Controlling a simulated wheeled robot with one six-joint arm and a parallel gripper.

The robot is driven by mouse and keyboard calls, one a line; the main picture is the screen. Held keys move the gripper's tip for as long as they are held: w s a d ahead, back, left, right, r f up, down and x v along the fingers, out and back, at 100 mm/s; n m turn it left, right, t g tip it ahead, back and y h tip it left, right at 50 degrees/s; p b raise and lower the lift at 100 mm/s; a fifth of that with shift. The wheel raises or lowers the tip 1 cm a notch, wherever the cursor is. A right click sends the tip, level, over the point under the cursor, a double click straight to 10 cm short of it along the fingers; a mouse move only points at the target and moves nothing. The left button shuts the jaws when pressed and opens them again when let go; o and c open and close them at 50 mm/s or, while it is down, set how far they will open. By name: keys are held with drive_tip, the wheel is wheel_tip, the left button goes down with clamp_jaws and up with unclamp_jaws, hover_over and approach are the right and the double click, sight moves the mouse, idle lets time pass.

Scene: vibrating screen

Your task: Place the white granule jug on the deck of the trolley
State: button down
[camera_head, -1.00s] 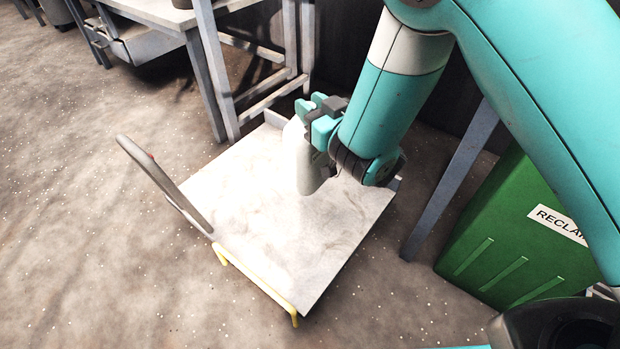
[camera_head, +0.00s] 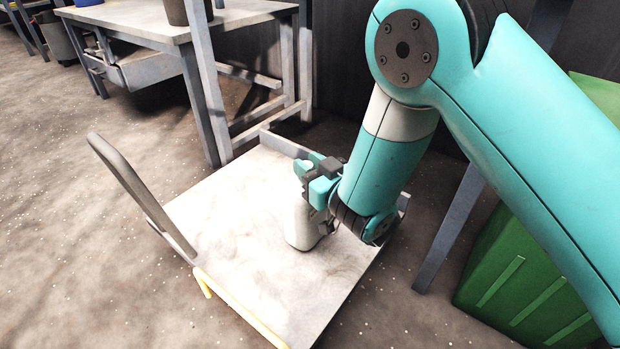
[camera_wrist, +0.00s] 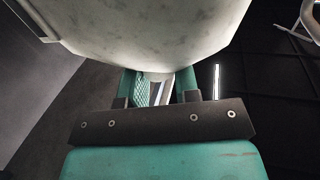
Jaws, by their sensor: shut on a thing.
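The white granule jug (camera_head: 301,228) is upright in my gripper (camera_head: 310,172), over the middle of the trolley deck (camera_head: 222,215). My gripper is shut on the upper part of the jug. The jug's base appears at or very near the deck surface; I cannot tell whether it touches. In the wrist view the jug's pale body (camera_wrist: 150,30) fills the top, beyond the teal fingers (camera_wrist: 160,90). The fingers partly hide the jug's top and handle.
The trolley's grey push handle (camera_head: 140,195) rises at the deck's left. A workbench (camera_head: 165,25) stands behind, its legs close to the deck's far edge. A green bin (camera_head: 530,275) stands at the right. The deck's left and front areas are clear.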

drive_tip(key=shift+f, duration=0.3)
drive_tip(key=shift+f, duration=0.15)
drive_tip(key=c, duration=0.8)
unclamp_jaws()
drive_tip(key=shift+c, duration=0.2)
